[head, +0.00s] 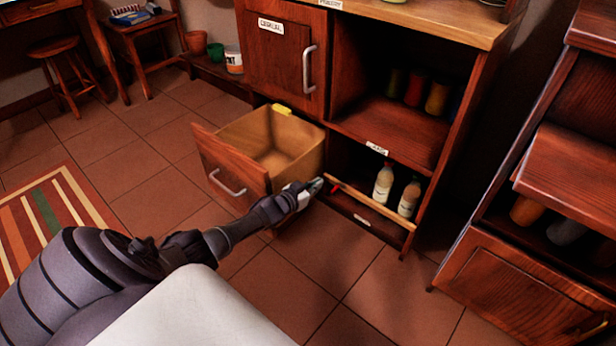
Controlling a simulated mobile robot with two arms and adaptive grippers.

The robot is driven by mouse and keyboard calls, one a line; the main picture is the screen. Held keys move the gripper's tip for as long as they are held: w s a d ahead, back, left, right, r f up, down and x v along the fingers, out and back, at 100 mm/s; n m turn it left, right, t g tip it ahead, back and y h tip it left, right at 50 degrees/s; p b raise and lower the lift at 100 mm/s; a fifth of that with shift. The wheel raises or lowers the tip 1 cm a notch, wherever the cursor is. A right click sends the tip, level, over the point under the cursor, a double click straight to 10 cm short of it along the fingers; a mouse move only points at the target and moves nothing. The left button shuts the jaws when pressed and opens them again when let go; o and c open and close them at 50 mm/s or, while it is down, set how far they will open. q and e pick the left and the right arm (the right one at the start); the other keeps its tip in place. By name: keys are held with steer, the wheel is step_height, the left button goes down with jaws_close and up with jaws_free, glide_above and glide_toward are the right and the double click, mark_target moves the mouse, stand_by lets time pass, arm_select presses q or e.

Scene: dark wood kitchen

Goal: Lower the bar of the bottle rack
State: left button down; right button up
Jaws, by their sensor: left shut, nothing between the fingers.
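The bottle rack is the low compartment at the bottom right of the wooden cabinet. Its light wooden bar (370,203) runs across the front, slanting down to the right in the picture. Two pale bottles, a left one (383,184) and a right one (409,198), stand upright behind the bar. A small red part (335,189) shows by the bar's left end. My left gripper (316,186) is shut and empty, close to the bar's left end; I cannot tell whether it touches. My right gripper is out of view.
An open, empty drawer (229,165) juts out just left of my left gripper, above my forearm. A shelf with several jars (414,89) is above the rack. Another cabinet (533,262) stands at the right. The tiled floor in front is clear.

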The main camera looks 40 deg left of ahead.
arm_select(q)
steer(key=shift+p+v, duration=0.75)
steer(key=shift+v, duration=1.05)
